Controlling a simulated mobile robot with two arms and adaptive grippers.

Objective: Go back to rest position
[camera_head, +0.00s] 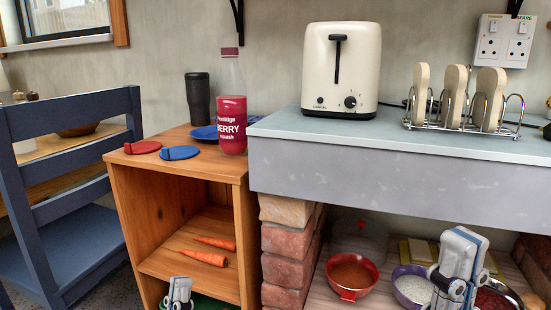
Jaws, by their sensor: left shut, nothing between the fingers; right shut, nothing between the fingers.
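My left gripper (179,291) shows at the bottom edge of the head view, in front of the lower part of the wooden shelf unit (122,208). It is shut and empty. My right gripper (458,264) is at the lower right, in front of the space under the grey counter (345,168). It is shut and empty, and it hides part of the bowls behind it. Most of both arms is out of view.
A cream toaster (341,65) and a toast rack (465,124) stand on the counter. A red squash bottle (233,122) stands on the shelf unit, with carrots (205,257) below. A red bowl (352,275) and purple bowl (411,287) sit under the counter. A blue chair (75,112) is left.

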